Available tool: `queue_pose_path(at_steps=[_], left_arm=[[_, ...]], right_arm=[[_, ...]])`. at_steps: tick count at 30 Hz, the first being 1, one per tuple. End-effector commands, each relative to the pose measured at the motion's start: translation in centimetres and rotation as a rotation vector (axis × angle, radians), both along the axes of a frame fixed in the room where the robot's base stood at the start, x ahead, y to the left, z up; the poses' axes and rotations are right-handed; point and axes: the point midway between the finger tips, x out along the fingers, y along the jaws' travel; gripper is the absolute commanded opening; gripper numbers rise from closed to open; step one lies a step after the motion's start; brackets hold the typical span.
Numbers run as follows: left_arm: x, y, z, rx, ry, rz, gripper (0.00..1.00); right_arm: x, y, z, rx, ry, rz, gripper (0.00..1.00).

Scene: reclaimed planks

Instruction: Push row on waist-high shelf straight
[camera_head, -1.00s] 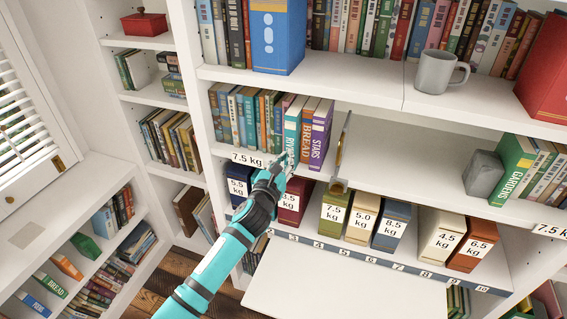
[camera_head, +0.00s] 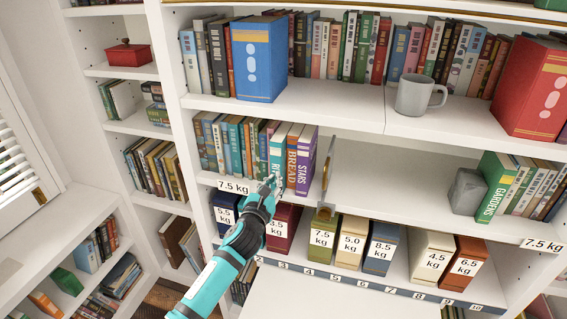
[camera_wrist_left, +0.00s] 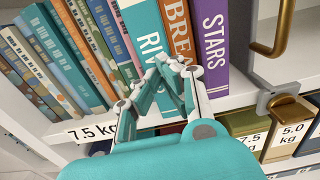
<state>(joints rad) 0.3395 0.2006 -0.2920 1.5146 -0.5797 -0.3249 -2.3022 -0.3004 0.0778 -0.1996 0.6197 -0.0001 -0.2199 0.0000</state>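The row of books (camera_head: 233,143) stands at the left of the middle shelf (camera_head: 390,180). At its right end are the teal RIVER book (camera_head: 278,148), the orange BREAD book (camera_head: 294,158) and the purple STARS book (camera_head: 305,165). They also show in the left wrist view: RIVER (camera_wrist_left: 146,30), BREAD (camera_wrist_left: 178,30), STARS (camera_wrist_left: 213,45). My left gripper (camera_head: 270,184) is in front of RIVER's lower spine. Its fingers (camera_wrist_left: 177,68) are drawn together with nothing between them, and hide the lower parts of RIVER and BREAD. Contact cannot be told. My right gripper is not in view.
A brass bracket (camera_head: 328,172) stands at the shelf edge right of STARS. Labelled boxes (camera_head: 382,245) stand on the shelf below. The middle shelf is bare as far as a grey stone block (camera_head: 467,192) beside the GARDENS book (camera_head: 495,187). A mug (camera_head: 415,95) stands above.

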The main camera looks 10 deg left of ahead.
Motion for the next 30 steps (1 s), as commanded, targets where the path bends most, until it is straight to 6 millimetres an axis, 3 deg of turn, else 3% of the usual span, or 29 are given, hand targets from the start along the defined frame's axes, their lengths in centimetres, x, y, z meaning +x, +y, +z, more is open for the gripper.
queue_pose_path(at_steps=[30], left_arm=[[2.6, -0.1, 0.0, 0.000, 0.000, 0.001, 0.00]], right_arm=[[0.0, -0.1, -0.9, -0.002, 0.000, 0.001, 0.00]])
